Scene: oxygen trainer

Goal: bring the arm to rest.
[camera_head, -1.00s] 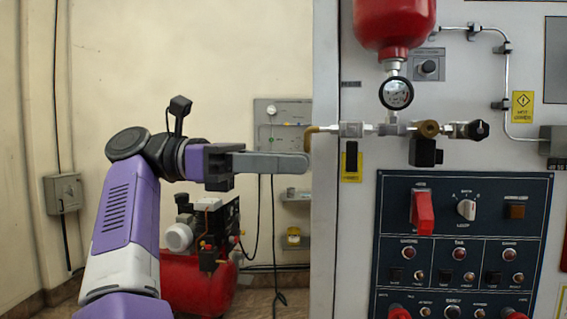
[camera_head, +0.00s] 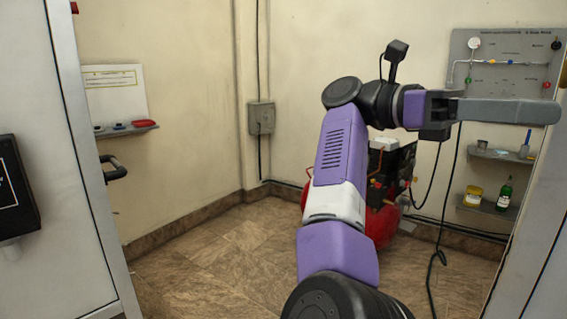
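My arm, purple, white and black, rises from the bottom of the view and bends to the right at its upper joint. My gripper (camera_head: 508,111) points to the right at the upper right, held in the air. Its long grey fingers show side-on as one bar, so I cannot tell whether they are open or shut. I see nothing hanging from it. In the picture it overlaps the lower part of the grey wall panel (camera_head: 510,60); it seems to be in front of the panel, apart from it.
A red compressor (camera_head: 381,226) stands behind my arm. Small shelves hold a green bottle (camera_head: 504,193) and a yellow jar (camera_head: 473,196). A grey cabinet edge (camera_head: 545,235) is at the right. A white door (camera_head: 62,160) with a black handle is at the left. Tiled floor (camera_head: 215,262) is clear at centre left.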

